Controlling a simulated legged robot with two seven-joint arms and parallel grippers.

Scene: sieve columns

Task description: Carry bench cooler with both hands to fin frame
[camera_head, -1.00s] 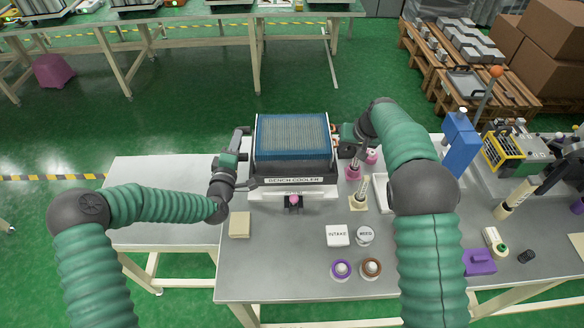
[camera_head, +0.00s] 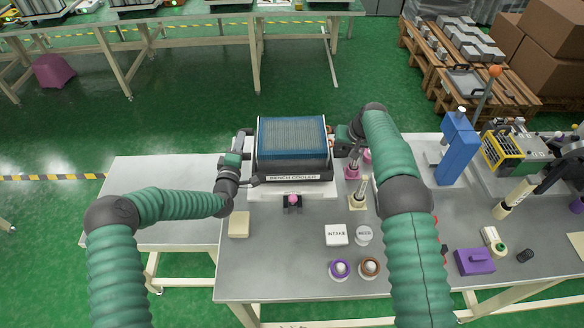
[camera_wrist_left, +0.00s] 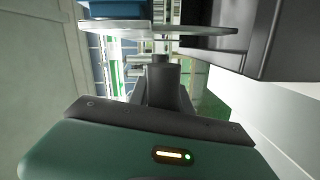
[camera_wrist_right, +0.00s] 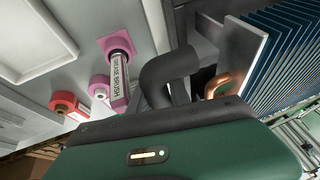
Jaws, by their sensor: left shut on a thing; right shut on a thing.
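The bench cooler (camera_head: 294,165) is a dark box with a blue finned top and a white name strip on its front. It sits level at the back of the grey table, over a pale plate (camera_head: 262,190); whether it touches the plate I cannot tell. My left gripper (camera_head: 246,160) is shut at its left side, and the cooler's dark side shows in the left wrist view (camera_wrist_left: 285,40). My right gripper (camera_head: 337,144) is shut at its right side, with the blue fins close by in the right wrist view (camera_wrist_right: 285,50). No part is readable as the fin frame.
A small black stand with a pink knob (camera_head: 292,201) is just in front of the plate. A grease brush (camera_wrist_right: 119,80) stands near my right gripper. A beige block (camera_head: 239,224) and the intake block (camera_head: 336,235) lie in front. The left side table (camera_head: 160,190) is bare.

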